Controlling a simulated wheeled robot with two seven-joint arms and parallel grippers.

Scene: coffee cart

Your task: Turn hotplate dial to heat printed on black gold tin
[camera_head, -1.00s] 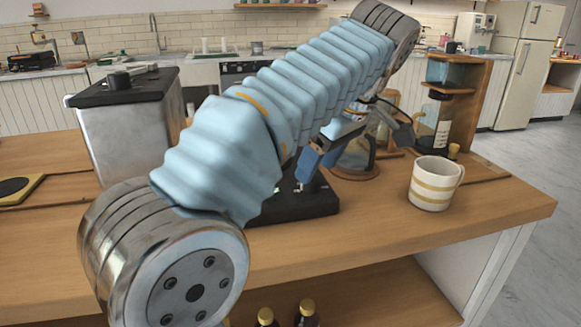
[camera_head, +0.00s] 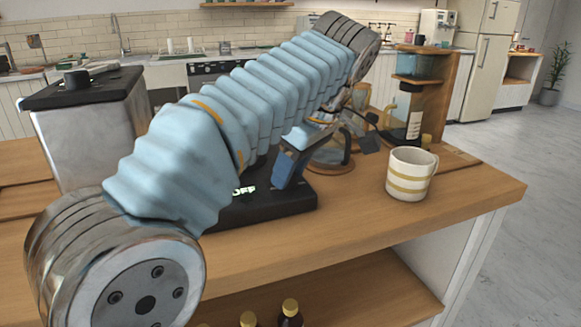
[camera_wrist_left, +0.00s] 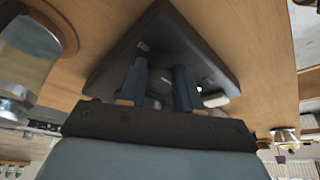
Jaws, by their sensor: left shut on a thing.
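The black hotplate (camera_head: 290,200) sits on the wooden counter, partly hidden behind my left arm. A lit display (camera_head: 244,190) on its front reads OFF. My left gripper (camera_head: 288,168) is at the hotplate, its blue fingers reaching down over it. I cannot make out a black gold tin in either view. My right gripper is not in view.
A striped mug (camera_head: 410,175) stands to the right of the hotplate. A glass carafe (camera_head: 333,148) and a wooden stand (camera_head: 437,90) are behind. A steel box with a black top (camera_head: 90,130) stands at left. Bottles (camera_head: 290,312) are below the counter.

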